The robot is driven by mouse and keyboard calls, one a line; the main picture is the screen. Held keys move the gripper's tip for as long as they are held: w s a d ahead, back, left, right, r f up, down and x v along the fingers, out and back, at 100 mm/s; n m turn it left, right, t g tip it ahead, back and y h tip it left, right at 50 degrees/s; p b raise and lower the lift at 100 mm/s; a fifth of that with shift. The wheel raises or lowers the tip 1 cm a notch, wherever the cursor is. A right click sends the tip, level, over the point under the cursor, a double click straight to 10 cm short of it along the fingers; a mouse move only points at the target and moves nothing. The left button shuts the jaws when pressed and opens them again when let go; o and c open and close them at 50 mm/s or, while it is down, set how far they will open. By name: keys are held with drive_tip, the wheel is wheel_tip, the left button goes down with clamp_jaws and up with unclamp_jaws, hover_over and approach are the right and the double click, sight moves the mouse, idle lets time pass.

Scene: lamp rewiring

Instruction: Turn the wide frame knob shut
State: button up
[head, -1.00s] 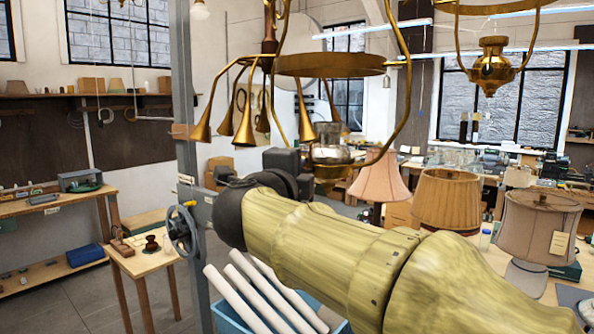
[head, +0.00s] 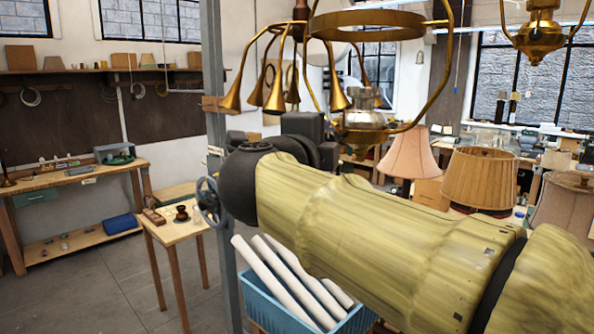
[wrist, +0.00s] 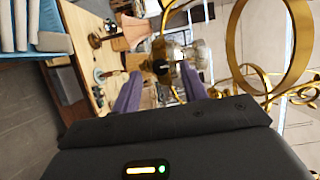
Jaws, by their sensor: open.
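The wide brass frame hangs at the top middle of the head view, with a broad ring (head: 318,27) and curved side arms; its ring also shows in the wrist view (wrist: 239,45). Its brass and glass lamp body (head: 362,137) hangs at the bottom. In the wrist view a round brass part with a dark centre, likely the knob (wrist: 163,68), lies just beyond my fingertips. My gripper (wrist: 160,82) is open, its two purple fingers apart with that part seen between them. Contact cannot be told. In the head view my arm hides the fingers.
A grey post (head: 216,90) with a handwheel (head: 208,201) stands left of my arm. A blue crate of white tubes (head: 262,300) is below it. Brass horns (head: 277,94) hang close to the frame. Pink (head: 407,152) and tan (head: 480,178) lampshades stand at right.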

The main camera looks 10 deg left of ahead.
drive_tip(key=b+v, duration=0.3)
drive_tip(key=v, duration=0.9)
drive_tip(key=shift+b, duration=0.4)
drive_tip(key=shift+a, duration=0.1)
